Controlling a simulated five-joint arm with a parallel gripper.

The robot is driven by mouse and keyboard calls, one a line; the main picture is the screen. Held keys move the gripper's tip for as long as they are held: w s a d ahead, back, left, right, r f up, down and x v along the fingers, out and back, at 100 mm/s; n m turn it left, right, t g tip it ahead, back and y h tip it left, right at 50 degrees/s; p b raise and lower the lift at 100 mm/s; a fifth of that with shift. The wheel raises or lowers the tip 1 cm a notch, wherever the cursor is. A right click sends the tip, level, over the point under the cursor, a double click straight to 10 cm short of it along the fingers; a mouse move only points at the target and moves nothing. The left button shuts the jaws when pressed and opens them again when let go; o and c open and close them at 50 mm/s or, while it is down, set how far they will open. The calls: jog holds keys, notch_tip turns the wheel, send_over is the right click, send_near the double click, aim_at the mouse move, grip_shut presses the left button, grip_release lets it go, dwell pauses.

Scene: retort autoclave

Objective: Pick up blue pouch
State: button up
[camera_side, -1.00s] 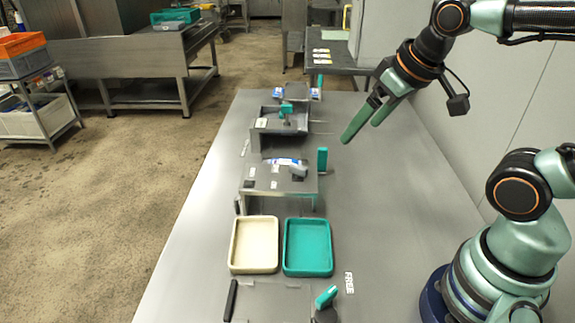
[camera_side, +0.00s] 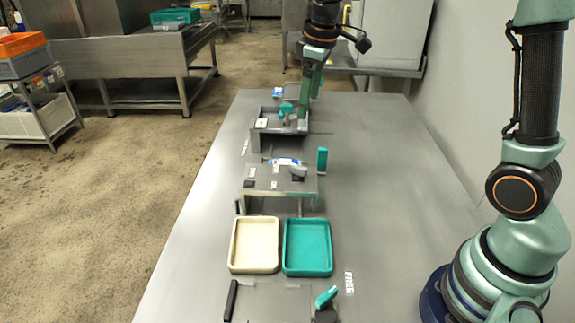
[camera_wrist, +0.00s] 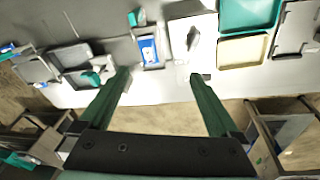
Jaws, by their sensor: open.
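A blue and white pouch (camera_side: 285,161) lies at the middle grey fixture, partly hidden by its top plate. It also shows in the wrist view (camera_wrist: 149,51), beyond my fingertips and between their lines. My gripper (camera_side: 309,106) hangs fingers-down over the far part of the table, close to the second fixture from the back. In the wrist view my gripper (camera_wrist: 160,78) has its two green fingers wide apart, with nothing between them. Another blue patch (camera_side: 278,91) shows at the farthest fixture; I cannot tell if it is a pouch.
A cream tray (camera_side: 233,250) and a teal tray (camera_side: 328,250) sit side by side nearer the camera. A teal upright handle (camera_side: 322,160) stands beside the middle fixture. A grey fixture with a teal part (camera_side: 286,108) stands behind.

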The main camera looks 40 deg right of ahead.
jog(key=w+d+f+n+g, duration=0.2)
jog(key=w+f+n, duration=0.1)
jog(key=w+f, duration=0.6)
send_over(292, 159)
jog(key=s+a, duration=0.1)
jog(key=s, duration=0.1)
jog(key=f, duration=0.7)
jog(key=shift+w+a+f, duration=0.1)
jog(key=shift+w, duration=0.15)
jog(key=shift+w+f, duration=0.2)
jog(key=shift+f, duration=2.8)
jog(key=c, duration=1.4)
jog(key=shift+c, duration=0.3)
jog(key=shift+r, duration=0.2)
